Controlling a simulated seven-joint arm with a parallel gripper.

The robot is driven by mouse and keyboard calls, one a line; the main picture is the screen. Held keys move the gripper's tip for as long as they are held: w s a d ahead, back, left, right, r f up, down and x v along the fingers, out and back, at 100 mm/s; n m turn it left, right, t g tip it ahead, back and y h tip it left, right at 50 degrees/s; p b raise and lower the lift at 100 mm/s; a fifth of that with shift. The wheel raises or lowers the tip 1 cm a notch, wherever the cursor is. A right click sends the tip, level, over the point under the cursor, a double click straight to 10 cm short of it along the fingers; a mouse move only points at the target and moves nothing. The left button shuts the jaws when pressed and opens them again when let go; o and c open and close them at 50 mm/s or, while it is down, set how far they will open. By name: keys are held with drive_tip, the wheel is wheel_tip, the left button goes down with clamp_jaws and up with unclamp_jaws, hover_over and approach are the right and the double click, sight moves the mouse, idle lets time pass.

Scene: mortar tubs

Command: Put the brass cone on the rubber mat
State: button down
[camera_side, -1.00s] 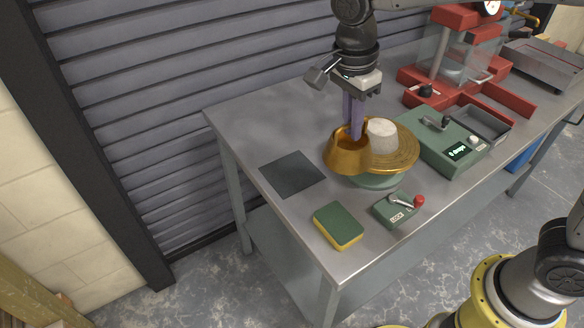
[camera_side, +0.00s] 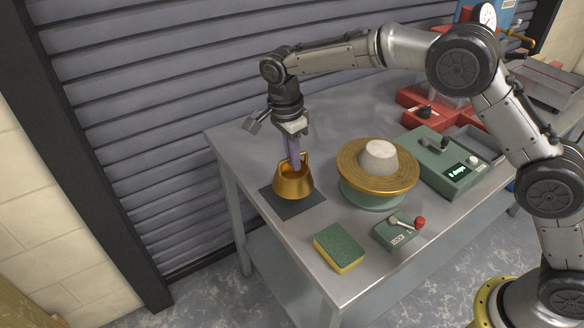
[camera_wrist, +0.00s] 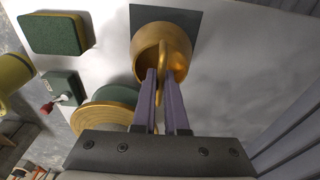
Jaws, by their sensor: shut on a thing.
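The brass cone (camera_side: 293,186), an open-topped flared vessel with a handle, is upright over the dark square rubber mat (camera_side: 297,210). Whether its base touches the mat or hangs just above it, I cannot tell. My gripper (camera_side: 295,164) points down, its purple fingers shut on the cone's handle at the rim. In the wrist view the cone (camera_wrist: 147,52) lies ahead of the fingers (camera_wrist: 164,76), with the mat (camera_wrist: 165,12) showing behind and beside it.
A turntable with a brass disc (camera_side: 350,178) and a pale block (camera_side: 379,156) stands right of the mat. A green-and-yellow sponge (camera_side: 339,247) and a green lock box with a red knob (camera_side: 396,234) are in front. A green device (camera_side: 440,168) stands farther right.

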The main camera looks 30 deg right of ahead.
drive_tip(key=shift+w+f, duration=0.2)
drive_tip(key=shift+f, duration=1.5)
drive_tip(key=shift+f, duration=0.15)
drive_tip(key=c, duration=1)
unclamp_jaws()
drive_tip(key=shift+o, duration=0.2)
drive_tip(key=r, duration=0.3)
drive_tip(key=a+r, duration=0.1)
drive_tip(key=r, duration=0.7)
drive_tip(key=shift+a+r, duration=0.25)
drive_tip(key=shift+r, duration=0.35)
